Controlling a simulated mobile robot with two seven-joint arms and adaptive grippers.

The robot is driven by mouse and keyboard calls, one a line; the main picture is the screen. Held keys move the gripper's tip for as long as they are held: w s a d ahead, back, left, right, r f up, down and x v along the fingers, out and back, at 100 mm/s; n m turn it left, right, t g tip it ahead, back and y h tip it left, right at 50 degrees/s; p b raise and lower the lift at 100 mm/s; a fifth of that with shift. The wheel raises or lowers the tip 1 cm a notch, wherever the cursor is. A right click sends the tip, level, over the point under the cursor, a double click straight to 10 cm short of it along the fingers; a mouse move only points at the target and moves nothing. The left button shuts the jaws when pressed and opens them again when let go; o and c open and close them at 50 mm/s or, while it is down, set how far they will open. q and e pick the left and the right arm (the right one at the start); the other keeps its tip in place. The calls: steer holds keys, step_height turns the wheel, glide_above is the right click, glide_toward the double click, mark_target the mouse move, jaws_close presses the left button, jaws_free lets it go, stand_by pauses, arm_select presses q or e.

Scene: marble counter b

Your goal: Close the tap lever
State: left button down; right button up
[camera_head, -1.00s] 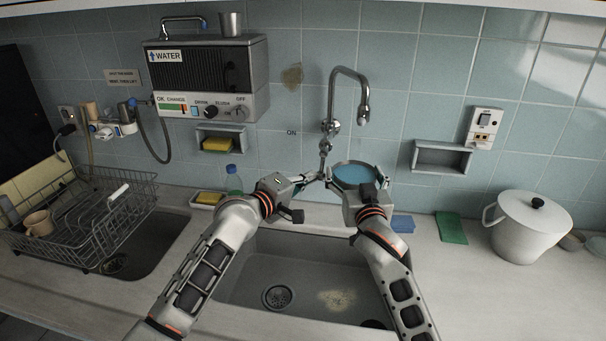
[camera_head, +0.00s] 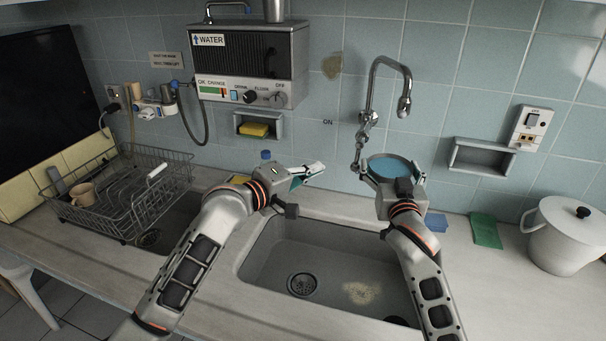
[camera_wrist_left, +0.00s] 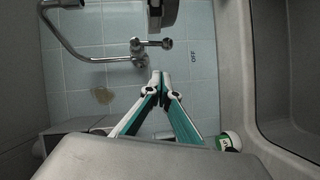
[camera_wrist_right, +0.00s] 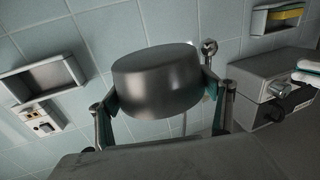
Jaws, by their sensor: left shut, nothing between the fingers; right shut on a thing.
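The metal tap (camera_head: 388,66) is on the tiled wall, its spout curving right. Its lever (camera_head: 358,153) hangs down from the valve in the head view; the left wrist view also shows the lever (camera_wrist_left: 153,43), near an "OFF" mark. My left gripper (camera_head: 318,168) is shut and empty, left of the lever with a gap between them. Its closed fingertips also show in the left wrist view (camera_wrist_left: 160,78). My right gripper (camera_wrist_right: 158,95) is shut on a round metal pot (camera_wrist_right: 155,83), below the spout. The pot's blue inside (camera_head: 397,166) shows from above.
The sink basin (camera_head: 330,262) lies below both arms. The wire dish rack (camera_head: 120,205) stands left. A green cloth (camera_head: 486,231) and white lidded pot (camera_head: 566,237) lie right. The water heater (camera_head: 248,62) hangs on the wall, upper left. An "ON" mark (camera_head: 327,122) is left of the tap.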

mark_target(358, 154)
steer(key=shift+r, duration=0.1)
arm_select(q)
steer(key=r+v, duration=0.1)
steer(key=v, duration=0.3)
steer(key=w+d+f+m, duration=0.1)
steer(key=w+d+f, duration=0.2)
steer(key=w+d, duration=0.4)
steer(key=shift+w+d+y, duration=0.3)
steer(key=shift+w+d, duration=0.1)
steer(key=shift+d, duration=1.05)
steer(key=shift+f, duration=0.2)
